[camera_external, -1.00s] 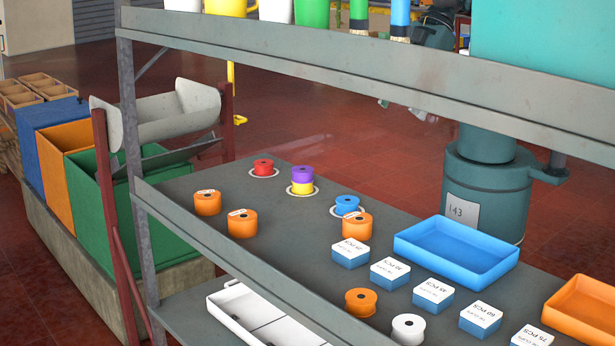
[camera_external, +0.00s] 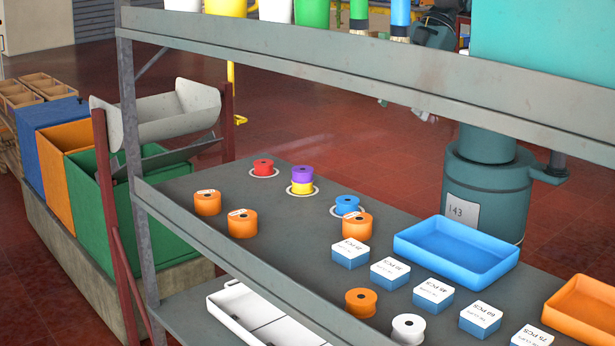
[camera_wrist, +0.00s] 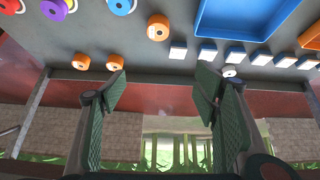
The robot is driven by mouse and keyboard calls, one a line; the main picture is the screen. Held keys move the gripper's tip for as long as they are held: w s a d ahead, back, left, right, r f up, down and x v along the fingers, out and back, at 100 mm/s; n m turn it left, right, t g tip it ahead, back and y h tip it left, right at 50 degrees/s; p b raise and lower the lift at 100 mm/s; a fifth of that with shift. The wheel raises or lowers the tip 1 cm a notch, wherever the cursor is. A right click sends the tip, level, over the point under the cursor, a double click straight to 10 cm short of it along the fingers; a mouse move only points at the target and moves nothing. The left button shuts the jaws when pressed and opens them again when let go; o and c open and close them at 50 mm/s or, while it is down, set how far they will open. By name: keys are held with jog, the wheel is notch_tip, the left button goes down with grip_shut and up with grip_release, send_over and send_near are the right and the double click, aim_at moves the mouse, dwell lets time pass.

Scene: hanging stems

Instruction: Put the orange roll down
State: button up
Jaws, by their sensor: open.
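Several orange rolls stand apart on the grey shelf in the external view: two at the left, a far-left roll (camera_external: 207,203) and one beside it (camera_external: 242,224), one by the blue roll (camera_external: 357,227), and one near the front edge (camera_external: 361,303). The wrist view also shows orange rolls (camera_wrist: 158,27), two of them (camera_wrist: 81,62) (camera_wrist: 115,62) near the shelf edge. My gripper (camera_wrist: 163,88) is open and empty, its fingers wide apart, with the shelf beyond them. I cannot make it out clearly in the external view.
Red (camera_external: 263,167), purple-on-yellow (camera_external: 302,179) and blue (camera_external: 347,205) rolls stand at white rings. A white roll (camera_external: 408,329), small boxes (camera_external: 433,294), a blue tray (camera_external: 457,252) and an orange tray (camera_external: 585,312) are nearby. An upper shelf beam (camera_external: 370,82) crosses above.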

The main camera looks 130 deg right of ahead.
jog(key=w+f+n, duration=0.2)
jog(key=n, duration=0.1)
jog(key=n+g+h+b, duration=0.3)
jog(key=n+g+h, duration=0.15)
jog(key=n, duration=1.35)
send_near(358, 218)
jog(key=shift+w+d+f+g+y, duration=0.25)
jog(key=shift+d+f+y, duration=0.15)
jog(key=shift+d, duration=0.2)
jog(key=shift+w+f+n+h+b, duration=0.15)
jog(key=shift+f+n+h+b, duration=0.15)
jog(key=shift+f+n, duration=0.4)
jog(key=shift+f, duration=0.15)
jog(key=shift+x, duration=1.25)
jog(key=shift+f, duration=0.1)
jog(key=shift+b+x, duration=0.6)
jog(key=shift+x, duration=1.9)
